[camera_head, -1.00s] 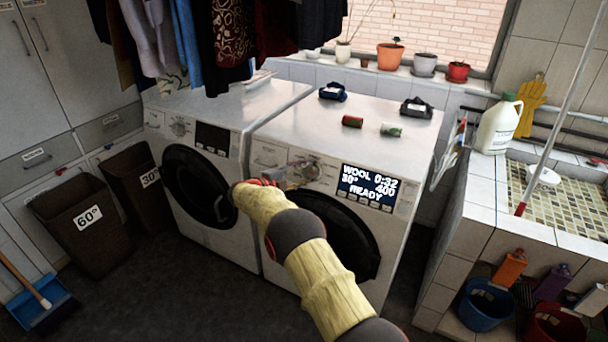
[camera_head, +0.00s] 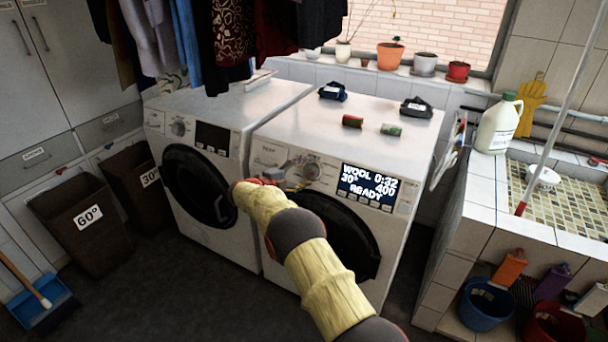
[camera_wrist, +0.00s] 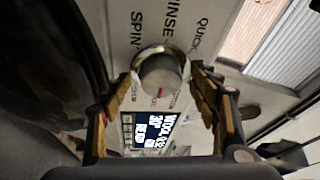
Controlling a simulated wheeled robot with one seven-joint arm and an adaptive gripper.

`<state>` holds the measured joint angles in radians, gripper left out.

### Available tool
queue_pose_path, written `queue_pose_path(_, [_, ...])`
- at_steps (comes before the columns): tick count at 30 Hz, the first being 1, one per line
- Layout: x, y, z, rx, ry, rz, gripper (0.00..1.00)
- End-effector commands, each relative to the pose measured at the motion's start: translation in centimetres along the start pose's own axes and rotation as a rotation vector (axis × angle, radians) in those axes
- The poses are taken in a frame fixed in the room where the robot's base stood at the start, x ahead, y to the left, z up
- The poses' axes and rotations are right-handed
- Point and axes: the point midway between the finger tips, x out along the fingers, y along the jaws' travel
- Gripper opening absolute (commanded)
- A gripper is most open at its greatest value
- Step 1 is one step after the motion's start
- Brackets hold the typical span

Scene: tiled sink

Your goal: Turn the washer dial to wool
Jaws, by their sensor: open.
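The right-hand washer (camera_head: 262,195) shows a lit display (camera_head: 367,187) reading WOOL 0:32, 30°, 400, READY. Its round grey dial (camera_head: 313,168) sits on the panel left of the display. In the wrist view the dial (camera_wrist: 160,73) has a small red mark at its lower edge and printed words around it, including SPIN, RINSE and QUICK. My gripper (camera_wrist: 163,88) is open, with one finger on each side of the dial and gaps between. In the head view my gripper (camera_head: 288,181) is small and partly hidden by my arm, left of the dial.
A second washer (camera_head: 200,135) stands at the left. Clothes (camera_head: 235,40) hang above it. A tiled sink counter (camera_head: 500,205) is at the right.

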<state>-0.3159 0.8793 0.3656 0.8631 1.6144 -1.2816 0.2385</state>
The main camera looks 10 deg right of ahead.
Motion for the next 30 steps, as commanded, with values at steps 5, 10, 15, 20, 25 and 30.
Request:
queue_pose_path(5, [-0.1,-0.1,0.0,0.000,0.000,0.000,0.60])
queue_pose_path(10, [-1.5,-0.1,0.1,0.000,-0.002,-0.001,0.60])
queue_pose_path(15, [-4.7,-0.1,0.1,0.000,-0.003,-0.002,0.60])
queue_pose_path(20, [-8.0,-0.1,0.1,0.000,-0.003,-0.001,0.60])
queue_pose_path(25, [-10.6,0.0,0.1,0.000,-0.001,0.000,0.60])
queue_pose_path(30, [-11.8,0.0,0.1,0.000,0.000,0.000,0.60])
